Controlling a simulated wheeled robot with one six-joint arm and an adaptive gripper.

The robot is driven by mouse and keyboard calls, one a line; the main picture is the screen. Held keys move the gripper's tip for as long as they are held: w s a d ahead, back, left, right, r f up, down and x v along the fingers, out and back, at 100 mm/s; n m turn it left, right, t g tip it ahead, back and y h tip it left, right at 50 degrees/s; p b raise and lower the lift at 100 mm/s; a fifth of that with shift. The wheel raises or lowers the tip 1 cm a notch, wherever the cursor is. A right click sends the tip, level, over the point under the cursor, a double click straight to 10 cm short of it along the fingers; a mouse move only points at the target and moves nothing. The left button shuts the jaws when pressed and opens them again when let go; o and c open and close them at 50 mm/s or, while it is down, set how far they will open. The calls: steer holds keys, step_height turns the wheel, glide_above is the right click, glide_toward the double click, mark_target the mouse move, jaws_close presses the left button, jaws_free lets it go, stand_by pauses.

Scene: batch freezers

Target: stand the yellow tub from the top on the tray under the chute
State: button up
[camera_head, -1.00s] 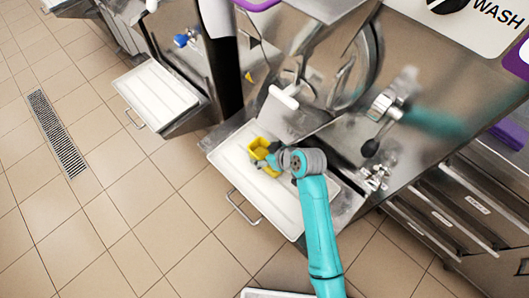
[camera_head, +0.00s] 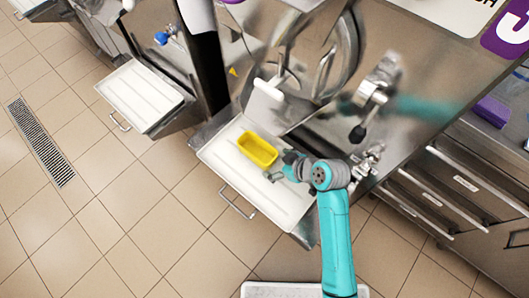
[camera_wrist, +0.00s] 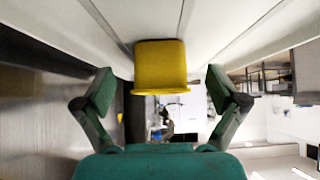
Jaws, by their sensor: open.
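The yellow tub (camera_head: 258,149) stands upright and empty on the white tray (camera_head: 222,166) that juts from the front of the steel machine, by the white chute (camera_head: 268,90). My gripper (camera_head: 272,175) is just to the right of the tub and apart from it. In the wrist view, the tub (camera_wrist: 161,66) lies ahead, centred beyond the two fingertips (camera_wrist: 161,92), which are spread wide with nothing between them.
A similar white tray (camera_head: 143,95) on a neighbouring machine is at the left. A steel lever with a black knob (camera_head: 357,134) is to the right of my gripper. Tiled floor with a drain grate (camera_head: 40,143) lies open at the left.

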steer(key=shift+s+d, duration=0.95)
steer(key=shift+d, duration=0.25)
steer(key=shift+d, duration=0.1)
